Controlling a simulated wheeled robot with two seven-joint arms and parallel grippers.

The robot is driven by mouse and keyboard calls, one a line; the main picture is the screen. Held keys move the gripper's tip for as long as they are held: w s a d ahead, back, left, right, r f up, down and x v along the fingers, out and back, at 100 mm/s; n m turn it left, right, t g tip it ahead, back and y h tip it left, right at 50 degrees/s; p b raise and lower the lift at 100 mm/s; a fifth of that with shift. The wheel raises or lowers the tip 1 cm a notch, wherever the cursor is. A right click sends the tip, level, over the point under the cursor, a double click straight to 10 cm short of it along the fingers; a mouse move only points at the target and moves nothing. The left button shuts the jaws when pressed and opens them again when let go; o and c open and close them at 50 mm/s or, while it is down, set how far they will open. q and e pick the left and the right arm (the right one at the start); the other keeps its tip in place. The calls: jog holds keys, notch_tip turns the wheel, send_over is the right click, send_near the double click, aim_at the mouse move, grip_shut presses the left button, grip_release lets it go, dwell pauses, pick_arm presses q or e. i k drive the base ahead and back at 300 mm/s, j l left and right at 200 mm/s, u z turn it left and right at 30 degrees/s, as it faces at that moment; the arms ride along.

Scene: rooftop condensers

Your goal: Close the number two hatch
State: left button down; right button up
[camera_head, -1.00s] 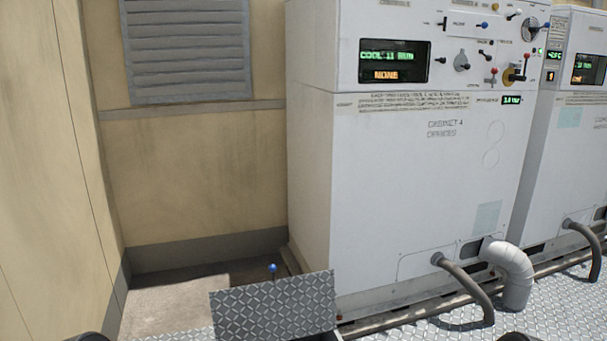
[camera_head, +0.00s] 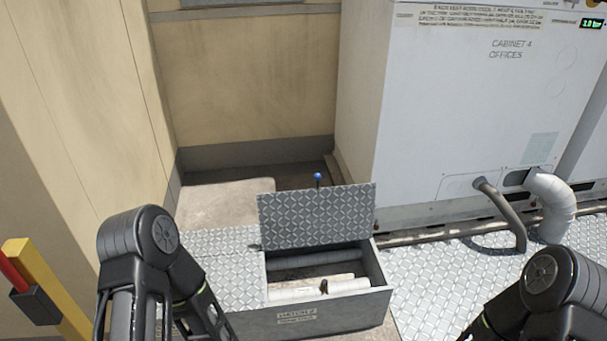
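An open hatch lid (camera_head: 316,217) of diamond-plate metal stands raised at the back edge of a low metal box (camera_head: 325,312). The box front carries a label that seems to read "HATCH 2", though the print is small. Inside the opening lie pale pipes (camera_head: 330,288) and a small dark fitting. A blue-tipped lever (camera_head: 317,178) shows just behind the lid. My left arm comes in at the lower left and my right arm at the lower right. Both arms are apart from the lid, and neither gripper's fingers show.
A white cabinet (camera_head: 440,110) marked "CABINET 4 OFFICES" stands behind right, with a grey hose (camera_head: 502,205) and a fat pipe elbow (camera_head: 553,200) at its base. A yellow post (camera_head: 45,285) stands at left by the beige wall (camera_head: 240,80).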

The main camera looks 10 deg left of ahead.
aim_at(317, 216)
jog(key=i+j+z, duration=0.1)
jog(key=z, duration=0.25)
jog(key=i+j+z, duration=0.2)
jog(key=z, duration=0.15)
jog(key=i+j+z, duration=0.15)
jog(key=z, duration=0.2)
jog(key=i+j, duration=0.15)
jog(key=j, duration=0.15)
jog(key=i+j+z, duration=0.1)
jog(key=j, duration=0.2)
jog(key=i+j, duration=0.2)
jog(key=i+j+z, duration=0.1)
jog(key=j, duration=0.35)
